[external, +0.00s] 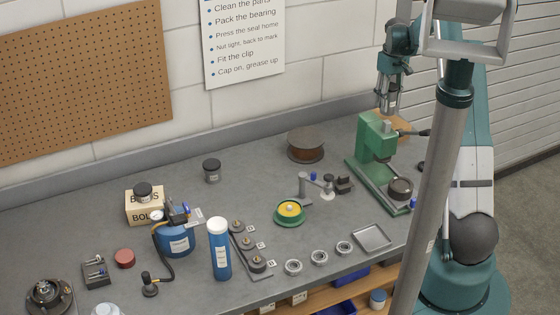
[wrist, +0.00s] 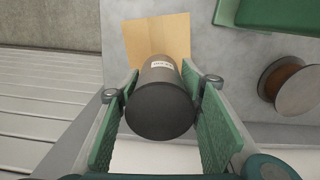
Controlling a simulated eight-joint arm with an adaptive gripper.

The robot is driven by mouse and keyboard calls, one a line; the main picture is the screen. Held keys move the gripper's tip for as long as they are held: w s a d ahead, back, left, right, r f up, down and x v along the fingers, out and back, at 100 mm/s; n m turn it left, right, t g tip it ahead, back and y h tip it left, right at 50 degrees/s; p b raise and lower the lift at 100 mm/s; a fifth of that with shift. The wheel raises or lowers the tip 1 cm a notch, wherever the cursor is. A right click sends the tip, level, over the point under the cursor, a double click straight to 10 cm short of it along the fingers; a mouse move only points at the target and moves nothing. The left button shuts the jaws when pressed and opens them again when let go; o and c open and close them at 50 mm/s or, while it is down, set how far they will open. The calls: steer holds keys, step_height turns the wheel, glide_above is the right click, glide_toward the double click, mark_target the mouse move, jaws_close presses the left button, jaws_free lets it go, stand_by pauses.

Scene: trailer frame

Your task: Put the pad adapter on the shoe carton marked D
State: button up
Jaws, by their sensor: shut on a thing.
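My gripper (external: 388,94) is raised over the back right of the bench, behind the green press. In the wrist view my gripper (wrist: 160,88) is shut on a dark grey cylinder (wrist: 160,108), which appears to be the pad adapter. It carries a small white label too small to read. A tan carton (wrist: 148,30) lies beyond the cylinder in the wrist view, partly hidden by it. In the external view a tan carton (external: 404,127) shows partly behind the press. No letter is readable on it, so I cannot tell whether it is marked D.
The green press (external: 376,145) stands close beside the carton. A copper-coloured spool (external: 306,146) stands left of it.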

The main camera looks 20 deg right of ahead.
mark_target(394, 83)
steer(key=shift+f, duration=1.65)
steer(key=shift+f, duration=0.15)
steer(key=o, duration=1.4)
steer(key=shift+o, duration=0.2)
steer(key=shift+r, duration=6.15)
